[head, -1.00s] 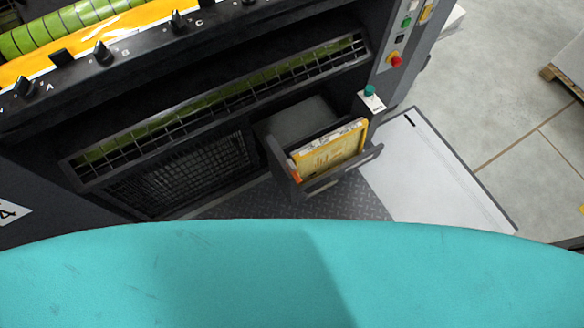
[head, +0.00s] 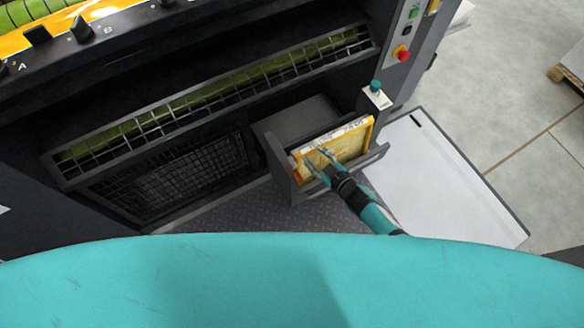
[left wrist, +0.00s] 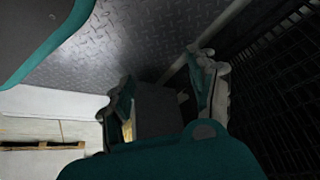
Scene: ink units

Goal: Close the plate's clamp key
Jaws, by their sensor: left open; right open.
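In the head view, black knobs stand on the dark bar with letters; one knob (head: 82,28) is by the letter B and a black block (head: 37,35) is to its left. I cannot tell which part is the clamp key. An orange-yellow sheet (head: 72,20), perhaps the plate, lies behind the bar. My right gripper (head: 317,159) is open over a yellow-framed panel (head: 350,142) standing in the open drawer, with nothing seen between its fingers. My left gripper (left wrist: 162,92) is open and empty in the left wrist view, above a dark surface; it is outside the head view.
The grey drawer (head: 278,170) sticks out of the press. A teal-capped button (head: 376,87) and a red button (head: 401,53) are at its right. A white board (head: 440,185) lies on the floor. Ribbed metal flooring (head: 235,212) runs below a mesh guard (head: 180,165).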

